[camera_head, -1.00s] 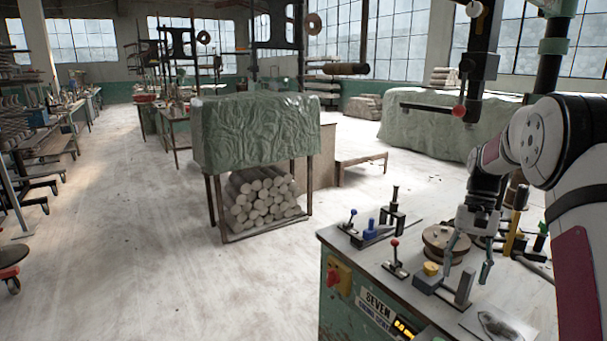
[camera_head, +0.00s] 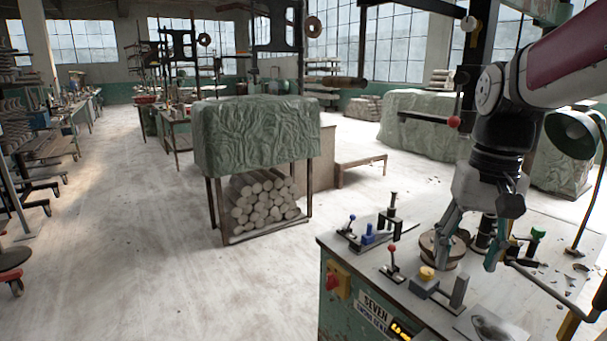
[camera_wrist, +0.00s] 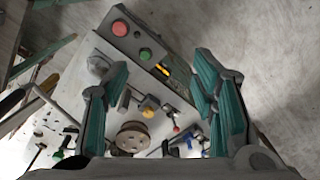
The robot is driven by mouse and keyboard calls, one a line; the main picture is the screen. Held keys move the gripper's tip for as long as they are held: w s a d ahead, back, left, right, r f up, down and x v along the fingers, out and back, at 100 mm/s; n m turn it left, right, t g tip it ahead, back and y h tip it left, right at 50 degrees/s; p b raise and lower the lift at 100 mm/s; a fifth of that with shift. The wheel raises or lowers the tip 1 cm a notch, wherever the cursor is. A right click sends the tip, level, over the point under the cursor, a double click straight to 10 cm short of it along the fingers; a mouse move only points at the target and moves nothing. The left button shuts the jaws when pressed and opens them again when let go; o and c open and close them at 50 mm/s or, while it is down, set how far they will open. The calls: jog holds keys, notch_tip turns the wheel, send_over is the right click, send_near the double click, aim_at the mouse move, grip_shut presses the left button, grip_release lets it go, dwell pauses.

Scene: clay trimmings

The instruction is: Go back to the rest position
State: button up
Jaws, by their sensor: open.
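My gripper (camera_head: 470,253) hangs over the workbench (camera_head: 350,252) at the right of the head view, its fingers spread apart with nothing between them. The left finger overlaps a round brown wheel-like disc (camera_head: 450,240) in the picture; I cannot tell how high above it the finger is. In the wrist view my gripper (camera_wrist: 162,85) shows two open teal fingers, with the bench top and the disc (camera_wrist: 133,137) below.
The bench carries a red-knobbed lever (camera_head: 391,250), a blue-handled clamp (camera_head: 369,233), a yellow button (camera_head: 427,273) and a green knob (camera_head: 538,232). A lamp (camera_head: 575,133) stands at the right. A cloth-covered rack with clay rolls (camera_head: 262,198) stands left; floor between is clear.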

jog(key=s+a+n+t+p, duration=0.1)
jog(key=s+a+t, duration=0.1)
jog(key=s, duration=0.7)
jog(key=s+a+n+t+p, duration=0.1)
jog(key=s+a+t, duration=0.1)
jog(key=s, duration=0.7)
jog(key=shift+s+a+r+n, duration=0.2)
jog(key=shift+a+n, duration=0.2)
jog(key=shift+a, duration=0.4)
